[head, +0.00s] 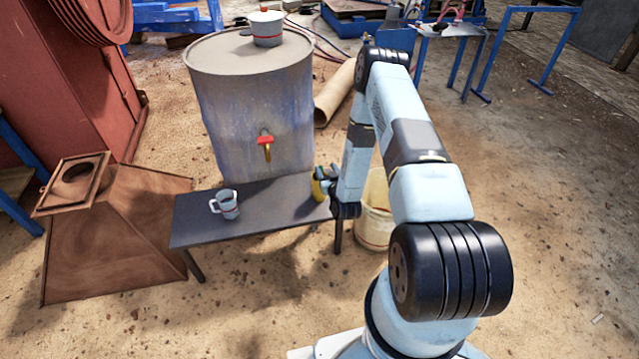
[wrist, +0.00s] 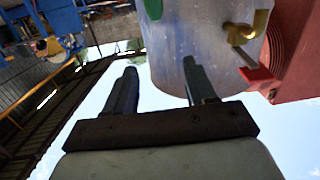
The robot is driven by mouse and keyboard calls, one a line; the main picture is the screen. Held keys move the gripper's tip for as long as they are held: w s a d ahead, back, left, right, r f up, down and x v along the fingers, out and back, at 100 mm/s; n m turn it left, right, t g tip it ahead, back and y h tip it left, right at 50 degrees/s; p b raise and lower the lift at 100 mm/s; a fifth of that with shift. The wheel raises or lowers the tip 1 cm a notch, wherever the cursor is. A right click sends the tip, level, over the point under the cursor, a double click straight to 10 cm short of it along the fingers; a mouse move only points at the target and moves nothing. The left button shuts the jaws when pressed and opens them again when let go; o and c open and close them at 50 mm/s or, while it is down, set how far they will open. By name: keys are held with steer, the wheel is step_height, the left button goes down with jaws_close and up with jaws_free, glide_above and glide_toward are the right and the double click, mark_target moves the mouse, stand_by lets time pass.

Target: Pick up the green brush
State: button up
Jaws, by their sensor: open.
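In the head view, my arm's end is by the right end of the dark bench (head: 255,212), and the fingers are not clear. A small yellow thing (head: 318,187) stands there, partly hidden by my arm; I cannot tell what it is.
A grey mug (head: 225,204) stands on the bench. Behind is a large drum (head: 240,110) with a red-handled tap (head: 265,144) and a white pot (head: 266,28) on top. A pale bucket (head: 376,215) is behind my arm. A rusty hopper (head: 105,240) is at left.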

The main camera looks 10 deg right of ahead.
steer(key=m+t, duration=0.1)
glide_toward(320, 167)
steer(key=shift+h, duration=0.4)
steer(key=w, duration=0.5)
steer(key=shift+w+f, duration=0.3)
steer(key=shift+w, duration=0.05)
steer(key=shift+w+a+f, duration=0.1)
steer(key=shift+w, duration=1.2)
steer(key=shift+w+a+f, duration=0.1)
steer(key=shift+w+f, duration=0.05)
steer(key=shift+w, duration=1.2)
jaws_close()
